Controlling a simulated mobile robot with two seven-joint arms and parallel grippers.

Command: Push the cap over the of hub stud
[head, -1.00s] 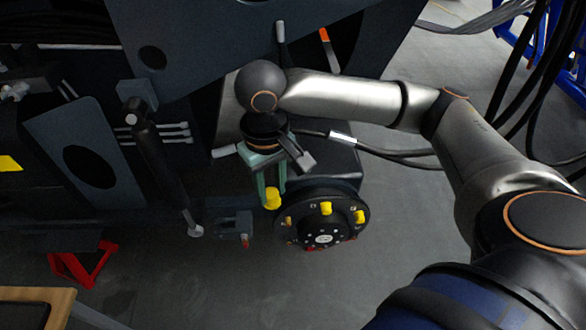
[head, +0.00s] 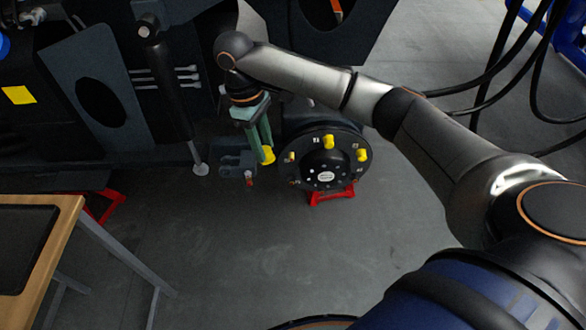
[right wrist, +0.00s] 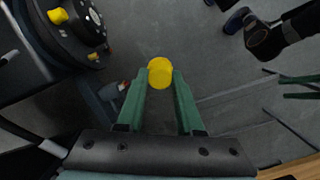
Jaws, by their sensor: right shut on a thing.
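My right gripper (head: 267,152), with green fingers, is shut on a yellow cap (head: 268,157). The cap also shows between the fingertips in the right wrist view (right wrist: 160,73). The gripper points down just left of the round black hub (head: 345,172), and the cap is apart from the hub. In the right wrist view the hub (right wrist: 75,30) is at the upper left. My left gripper shows only as two spread green fingers (right wrist: 298,87) at the right edge there.
A red stand (head: 332,195) is below the hub. A dark bracket (head: 236,165) and a hydraulic cylinder (head: 168,85) are left of the gripper. A wooden-topped table (head: 65,225) stands at the lower left. The floor in front of the hub is clear.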

